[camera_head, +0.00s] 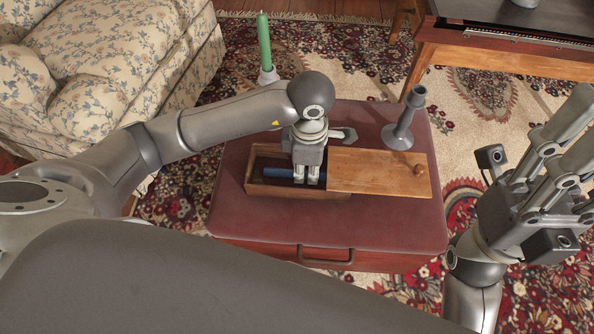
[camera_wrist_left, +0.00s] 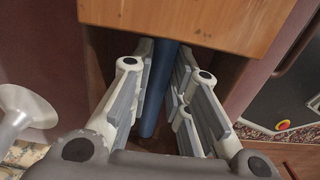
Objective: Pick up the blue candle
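The blue candle (camera_head: 279,173) lies in the open left part of a long wooden box (camera_head: 262,189). One end of the candle runs under the box's sliding lid (camera_head: 376,172), which is slid to the right. My left gripper (camera_head: 307,182) points down into the box. In the left wrist view, its fingertips (camera_wrist_left: 167,55) lie against both sides of the candle (camera_wrist_left: 152,100) with no visible gap at the tips, so it appears shut on it. The candle still lies low in the box. My right gripper (camera_head: 555,165) is open and empty at the right.
The box stands on a dark red padded chest (camera_head: 238,215) with a front handle. A grey candlestick (camera_head: 402,130) stands at its back right; a green candle (camera_head: 264,42) in a holder stands behind. A floral sofa (camera_head: 100,75) is at the left, a wooden table (camera_head: 500,45) at the back right.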

